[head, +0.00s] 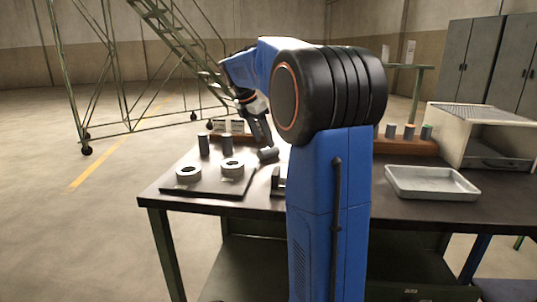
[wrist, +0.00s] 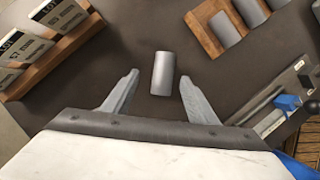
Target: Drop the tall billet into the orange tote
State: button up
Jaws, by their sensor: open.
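A plain grey billet (wrist: 163,73) lies on the dark table top in the wrist view, and it also shows in the head view (head: 268,154). I cannot tell whether it is the tall one. My gripper (wrist: 158,76) is open, with one finger on each side of this billet in the picture and gaps on both sides. In the head view my gripper (head: 266,142) points down close to the billet. Two dark billets (head: 203,145) (head: 227,145) stand upright left of it. No orange tote shows in either view.
Two pale rings (head: 188,173) (head: 232,168) lie on a dark board. A wooden holder with cards (wrist: 50,45) and a wooden rack (wrist: 205,33) flank the billet. A grey tray (head: 430,182) and white box-shaped furnace (head: 485,135) are at right.

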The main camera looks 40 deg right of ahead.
aim_at(269, 152)
jog(key=shift+s+a+x, duration=0.15)
jog(key=shift+s+x, duration=0.05)
jog(key=shift+x, duration=1.05)
jog(key=shift+s+a+x, duration=0.15)
jog(key=shift+x, duration=1.05)
jog(key=shift+f, duration=0.15)
grip_shut()
